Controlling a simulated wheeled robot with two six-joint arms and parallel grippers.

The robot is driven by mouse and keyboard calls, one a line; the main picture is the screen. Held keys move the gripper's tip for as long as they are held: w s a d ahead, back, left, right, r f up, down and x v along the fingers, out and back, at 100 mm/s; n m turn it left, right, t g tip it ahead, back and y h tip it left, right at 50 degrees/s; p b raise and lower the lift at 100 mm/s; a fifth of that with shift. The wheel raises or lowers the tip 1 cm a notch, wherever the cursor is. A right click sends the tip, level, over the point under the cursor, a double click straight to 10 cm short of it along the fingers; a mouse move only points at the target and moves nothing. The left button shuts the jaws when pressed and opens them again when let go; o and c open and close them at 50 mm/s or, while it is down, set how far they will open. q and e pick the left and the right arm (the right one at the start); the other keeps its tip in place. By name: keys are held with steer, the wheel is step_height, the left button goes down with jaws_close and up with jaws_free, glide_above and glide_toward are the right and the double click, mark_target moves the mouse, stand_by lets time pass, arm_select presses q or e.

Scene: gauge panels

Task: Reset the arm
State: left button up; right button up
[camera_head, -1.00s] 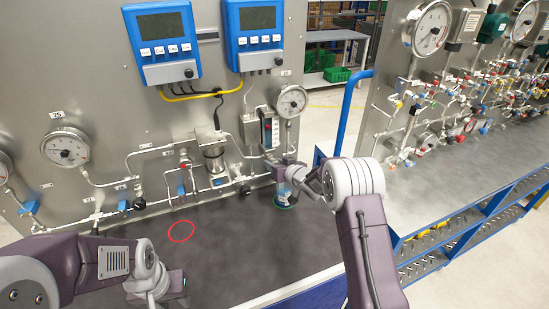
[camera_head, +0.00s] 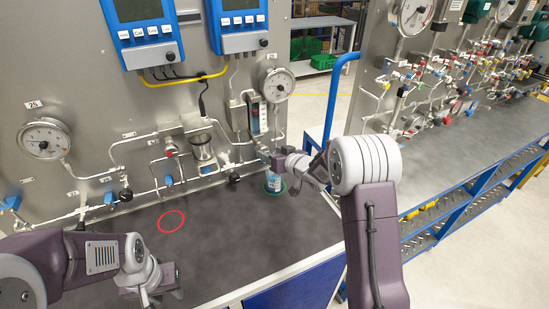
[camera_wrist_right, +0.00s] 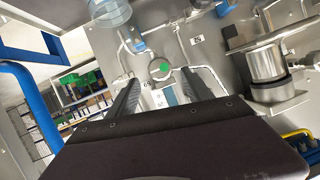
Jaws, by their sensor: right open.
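My right arm reaches in from the right in the head view, and its gripper (camera_head: 268,154) is near the panel, just above a small bottle (camera_head: 273,182). The bottle has a blue and white label and stands upright on the dark bench, with green at its base. In the right wrist view, the two fingers of the right gripper (camera_wrist_right: 166,92) are spread with nothing between them. My left gripper (camera_head: 158,292) is low at the left over the bench; its fingertips are not clear.
A red ring (camera_head: 171,221) marks the bare bench (camera_head: 225,235). The gauge panel (camera_head: 70,90) behind carries pipes, valves, a left gauge (camera_head: 44,139) and a right gauge (camera_head: 278,84) close to my right gripper. A blue rail (camera_head: 336,95) stands right of the bench.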

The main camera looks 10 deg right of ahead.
arm_select(q)
steer(key=shift+f, duration=0.3)
arm_select(e)
steer(key=v, duration=0.3)
steer(key=shift+a, duration=0.1)
steer(key=s+a+r, duration=0.3)
steer(key=r, duration=0.2)
steer(key=s+d+f+g+h, duration=0.1)
steer(key=s+f+g, duration=0.3)
steer(key=s, duration=0.5)
steer(key=s+d+f+m+g+h, duration=0.1)
steer(key=s+f+g, duration=0.3)
steer(key=s, duration=0.6)
steer(key=s+d+f+g+h, duration=0.1)
steer(key=s+f+g+h, duration=0.1)
steer(key=s+f, duration=0.5)
steer(key=s+g, duration=0.1)
steer(key=s, duration=0.2)
steer(key=shift+s+d+f+m+g, duration=0.2)
steer(key=shift+d+m+g, duration=0.15)
steer(key=shift+m+g, duration=0.05)
